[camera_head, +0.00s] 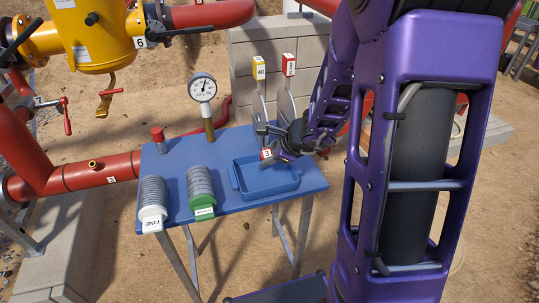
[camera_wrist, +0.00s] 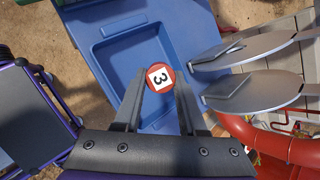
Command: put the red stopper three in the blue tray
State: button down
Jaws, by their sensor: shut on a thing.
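The red stopper three (camera_head: 266,154) has a white label with a 3 on top. My gripper (camera_head: 274,154) is shut on it. In the wrist view the stopper (camera_wrist: 160,77) sits between the two fingertips (camera_wrist: 160,88), label facing the camera. The blue tray (camera_head: 268,193) stands on the right part of the blue table. In the head view the stopper shows above the tray's back part. In the wrist view it overlaps the tray floor (camera_wrist: 125,60) near its right side. The stopper's lower end is hidden, so its exact height above the tray cannot be told.
Two upright discs with yellow (camera_head: 259,68) and red (camera_head: 289,64) tags stand just behind the tray. A pressure gauge (camera_head: 203,88), another red stopper (camera_head: 158,138) and two ribbed cylinders, white-ended (camera_head: 152,192) and green-ended (camera_head: 201,186), stand left on the table (camera_head: 231,150).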

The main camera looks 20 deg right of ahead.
jog(key=shift+f, duration=0.15)
jog(key=shift+c, duration=2.4)
grip_release()
jog(key=shift+r, duration=0.2)
jog(key=p+v, duration=0.4)
jog(key=v, duration=0.8)
jog(key=shift+p, duration=0.3)
